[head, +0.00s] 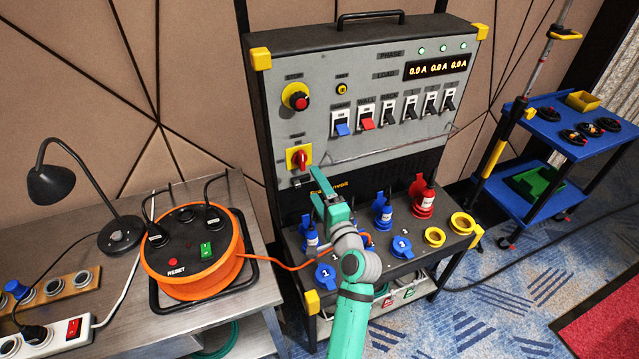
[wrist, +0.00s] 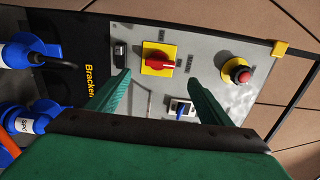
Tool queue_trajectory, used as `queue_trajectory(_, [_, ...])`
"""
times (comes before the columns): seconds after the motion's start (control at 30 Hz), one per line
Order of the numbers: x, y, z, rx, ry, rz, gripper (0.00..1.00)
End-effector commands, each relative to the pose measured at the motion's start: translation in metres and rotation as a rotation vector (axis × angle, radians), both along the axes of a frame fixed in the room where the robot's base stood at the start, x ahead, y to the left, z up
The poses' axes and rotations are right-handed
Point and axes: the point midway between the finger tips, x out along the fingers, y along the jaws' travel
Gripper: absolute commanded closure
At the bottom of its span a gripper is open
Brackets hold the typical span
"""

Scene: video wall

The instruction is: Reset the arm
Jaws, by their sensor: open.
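My arm (head: 357,315), green and grey, reaches up from the bottom of the head view to the front of a grey power distribution panel (head: 365,77). My gripper (head: 319,188) is at the panel's lower left, below the red rotary switch on its yellow plate (head: 299,158). In the wrist view my gripper (wrist: 158,77) is open, its two green fingers apart with nothing between them. The red rotary switch (wrist: 158,59) shows beyond the fingertips, with a blue rocker switch (wrist: 181,108) near the right finger. Whether a finger touches the panel I cannot tell.
Blue and red plugs (head: 422,196) stand up from the panel's lower shelf around my arm. An orange cable reel (head: 192,251) and a black lamp (head: 52,184) stand on the left bench. A blue cart (head: 575,135) is at right. Open carpet lies at lower right.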

Motion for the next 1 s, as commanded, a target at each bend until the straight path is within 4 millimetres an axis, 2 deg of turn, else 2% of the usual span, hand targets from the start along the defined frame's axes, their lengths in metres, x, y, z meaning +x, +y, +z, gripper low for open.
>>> queue_trajectory(0.23, [-0.002,-0.003,-0.004,-0.006,0.002,-0.008,0.27])
queue_trajectory(0.37, [-0.017,-0.004,-0.028,-0.056,0.016,-0.032,0.27])
queue_trajectory(0.47, [-0.039,-0.007,-0.058,-0.133,0.032,-0.069,0.27])
queue_trajectory(0.7, [-0.112,-0.013,-0.126,-0.367,0.060,-0.150,0.27])
queue_trajectory(0.9, [-0.179,-0.016,-0.164,-0.567,0.075,-0.190,0.27])
queue_trajectory(1.0, [-0.214,-0.015,-0.177,-0.669,0.078,-0.201,0.27])
